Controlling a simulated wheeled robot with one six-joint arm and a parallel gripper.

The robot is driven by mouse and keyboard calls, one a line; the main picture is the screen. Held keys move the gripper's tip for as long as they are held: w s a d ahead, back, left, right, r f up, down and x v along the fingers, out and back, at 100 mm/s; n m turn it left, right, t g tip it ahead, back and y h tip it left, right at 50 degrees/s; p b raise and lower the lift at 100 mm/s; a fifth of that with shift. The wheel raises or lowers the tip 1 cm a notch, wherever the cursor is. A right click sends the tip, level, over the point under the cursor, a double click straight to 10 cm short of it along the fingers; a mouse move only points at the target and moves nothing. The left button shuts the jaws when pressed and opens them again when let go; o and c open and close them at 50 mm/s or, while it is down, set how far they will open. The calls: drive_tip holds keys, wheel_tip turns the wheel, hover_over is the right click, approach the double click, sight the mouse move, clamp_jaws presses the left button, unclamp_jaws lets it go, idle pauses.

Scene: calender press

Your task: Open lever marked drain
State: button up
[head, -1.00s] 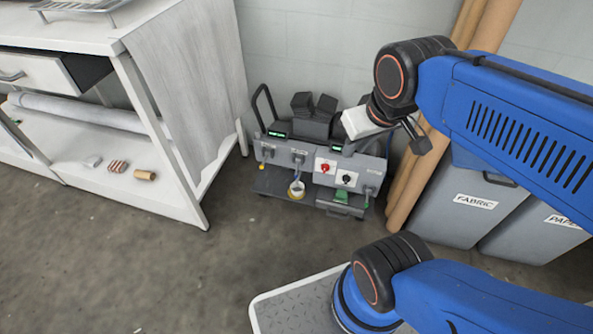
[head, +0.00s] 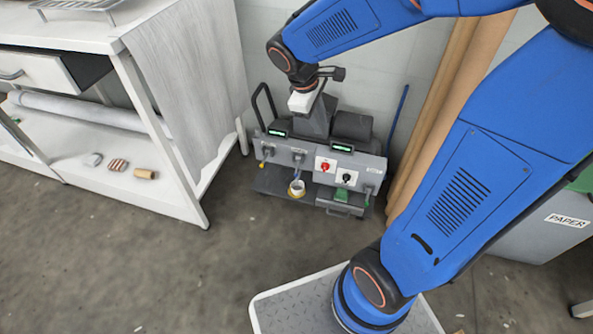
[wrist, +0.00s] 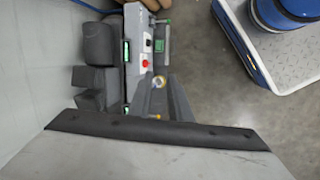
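A grey machine on a low cart (head: 325,162) stands against the wall in the head view. Its front panel has small levers at the left (head: 266,152), left of middle (head: 298,158) and far right (head: 368,190). Their labels are too small to read, so I cannot tell which is marked drain. My gripper (head: 314,130) points down over the top of the machine, hiding part of it.
The panel also has a red knob (head: 325,166) and a black knob (head: 346,178). A white table (head: 185,185) stands left, tall brown rolls (head: 440,110) right. The floor in front is clear.

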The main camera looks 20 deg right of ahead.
drive_tip(key=w+a+f+n+h, duration=0.2)
drive_tip(key=w+a+f+n, duration=0.15)
drive_tip(key=w+f, duration=0.4)
drive_tip(key=n+h, duration=0.3)
drive_tip(key=n, duration=0.8)
hover_over(296, 172)
drive_tip(key=s+a, duration=0.1)
drive_tip(key=a, duration=1.1)
wheel_tip(296, 172, down, 24)
drive_tip(key=f, duration=0.1)
drive_tip(key=x, duration=1.7)
drive_tip(key=shift+w+d+r, duration=0.3)
drive_tip(key=shift+d+r, duration=0.05)
drive_tip(key=shift+r, duration=0.1)
drive_tip(key=shift+c, duration=0.4)
clamp_jaws()
